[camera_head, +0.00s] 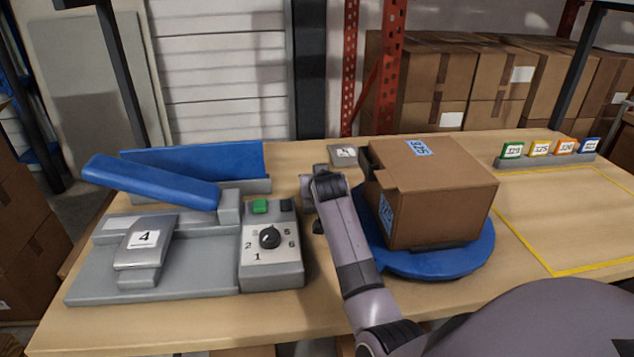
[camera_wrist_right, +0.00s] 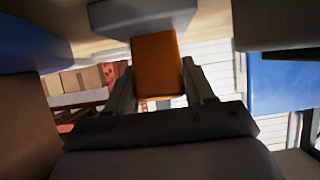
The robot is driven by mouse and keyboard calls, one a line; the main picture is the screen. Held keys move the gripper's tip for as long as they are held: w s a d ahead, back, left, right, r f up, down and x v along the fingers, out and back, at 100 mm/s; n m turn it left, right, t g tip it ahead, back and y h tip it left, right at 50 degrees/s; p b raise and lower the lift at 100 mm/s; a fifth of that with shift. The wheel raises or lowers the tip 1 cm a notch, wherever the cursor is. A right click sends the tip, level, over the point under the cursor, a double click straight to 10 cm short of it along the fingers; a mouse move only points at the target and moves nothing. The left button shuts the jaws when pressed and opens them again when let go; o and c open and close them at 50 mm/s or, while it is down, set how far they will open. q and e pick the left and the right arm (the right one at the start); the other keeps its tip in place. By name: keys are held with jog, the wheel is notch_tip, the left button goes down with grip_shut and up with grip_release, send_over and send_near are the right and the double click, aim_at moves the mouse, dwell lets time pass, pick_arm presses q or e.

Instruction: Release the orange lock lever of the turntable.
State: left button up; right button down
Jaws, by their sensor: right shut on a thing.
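The blue turntable (camera_head: 440,264) stands right of centre on the table, with a cardboard box (camera_head: 445,205) on top of it. My right gripper (camera_head: 312,200) is at the left side of the turntable, low over the table. In the right wrist view the orange lock lever (camera_wrist_right: 157,68) stands between the two fingers of my right gripper (camera_wrist_right: 158,92), which is shut on it. A grey part (camera_wrist_right: 142,14) lies beyond the lever's far end. In the head view the lever is hidden by my right arm and hand. My left gripper is not in view.
A grey dispenser (camera_head: 200,275) with a dial (camera_head: 270,237), a green button (camera_head: 260,206) and a blue arm (camera_head: 150,182) stands on the left. Several coloured number tags (camera_head: 540,150) stand in a holder at the back right. The yellow-outlined area (camera_head: 585,215) is clear.

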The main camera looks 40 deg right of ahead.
jog(key=shift+r, duration=0.1)
dwell(0.3)
jog(key=shift+c, duration=2.4)
grip_release()
jog(key=shift+s, duration=0.1)
jog(key=v, duration=0.7)
jog(key=shift+s+a, duration=0.1)
